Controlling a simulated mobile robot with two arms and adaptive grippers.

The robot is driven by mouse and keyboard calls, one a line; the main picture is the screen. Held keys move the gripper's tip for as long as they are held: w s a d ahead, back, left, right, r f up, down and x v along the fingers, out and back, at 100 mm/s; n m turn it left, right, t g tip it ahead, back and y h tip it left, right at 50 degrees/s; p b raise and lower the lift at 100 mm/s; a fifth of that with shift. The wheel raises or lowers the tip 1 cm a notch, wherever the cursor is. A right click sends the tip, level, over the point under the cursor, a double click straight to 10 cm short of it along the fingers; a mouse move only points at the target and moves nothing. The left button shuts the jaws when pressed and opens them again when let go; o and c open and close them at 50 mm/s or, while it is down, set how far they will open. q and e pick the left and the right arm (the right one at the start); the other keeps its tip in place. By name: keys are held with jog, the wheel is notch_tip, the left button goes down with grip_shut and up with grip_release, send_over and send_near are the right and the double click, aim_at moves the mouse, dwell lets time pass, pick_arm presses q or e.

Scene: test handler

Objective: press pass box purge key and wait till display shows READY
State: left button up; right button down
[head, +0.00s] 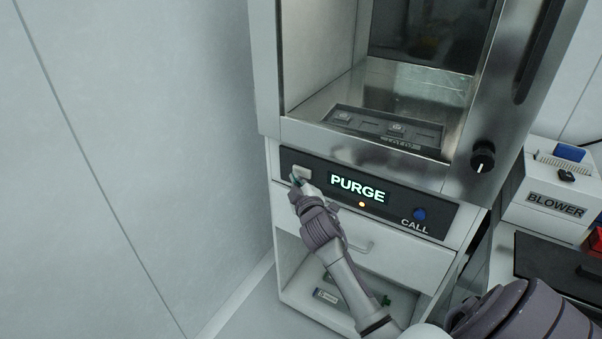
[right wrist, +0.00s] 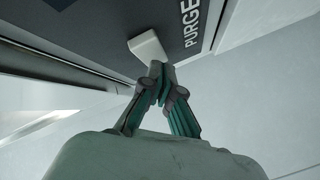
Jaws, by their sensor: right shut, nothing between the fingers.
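The pass box (head: 262,75) has a dark control panel (head: 430,208) below its open chamber. The display (head: 358,189) on the panel reads PURGE in lit letters, with an orange light under it. The pale purge key (head: 302,171) is at the panel's left end. My right gripper (head: 297,180) is shut and empty, with its fingertips at the key's lower edge. In the right wrist view, the closed fingertips (right wrist: 157,66) are at the pale key (right wrist: 147,45); I cannot tell whether it is pressed in. My left gripper is out of view.
A blue CALL button (head: 419,214) is at the panel's right end. A black knob (head: 483,157) sits on the steel frame. A tray (head: 378,128) lies in the chamber. A drawer and open shelf are below. A BLOWER box (head: 556,205) stands at right.

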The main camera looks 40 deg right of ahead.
jog(key=shift+w+d, duration=0.2)
jog(key=shift+d, duration=0.25)
dwell(0.3)
dwell(0.3)
jog(key=shift+s+a, duration=0.4)
jog(key=shift+a, duration=0.45)
jog(key=shift+s+a+p, duration=0.15)
jog(key=shift+s+a, duration=0.15)
jog(key=shift+a, duration=0.5)
jog(key=shift+s+a+p, duration=0.1)
jog(key=shift+s+a, duration=0.2)
jog(key=shift+a, duration=0.45)
jog(key=shift+s+a+p, duration=0.15)
jog(key=shift+s+a, duration=0.15)
jog(key=shift+a, duration=0.5)
